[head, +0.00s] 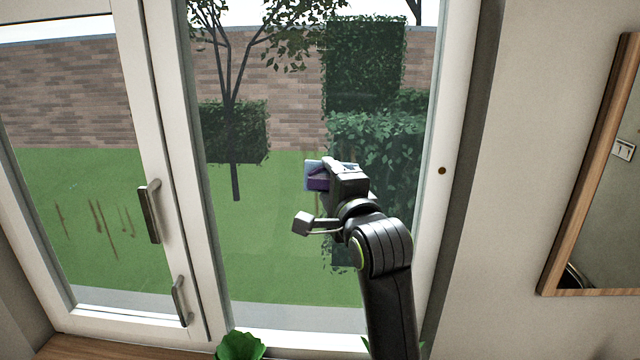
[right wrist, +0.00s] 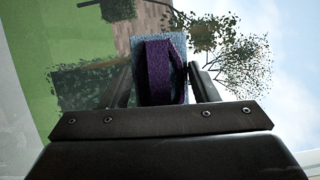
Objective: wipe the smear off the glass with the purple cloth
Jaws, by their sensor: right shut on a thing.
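The purple cloth (head: 318,183) is between the fingers of my right gripper (head: 332,172), which is shut on it in front of the right glass pane (head: 270,240). In the right wrist view the cloth (right wrist: 157,75) sits folded between the two dark fingers, with a blue-grey piece against its far side. I cannot tell whether it touches the glass. Brown streaks (head: 104,228) run down the left glass pane (head: 60,180), left of the door handle. A faint brownish line shows just below the cloth, partly hidden by my gripper. My left gripper is out of view.
A dark upright handle (head: 149,212) and a lower one (head: 181,301) stick out from the white frame between the panes. A green plant (head: 240,346) stands at the bottom edge. A wood-framed mirror (head: 590,200) hangs on the right wall.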

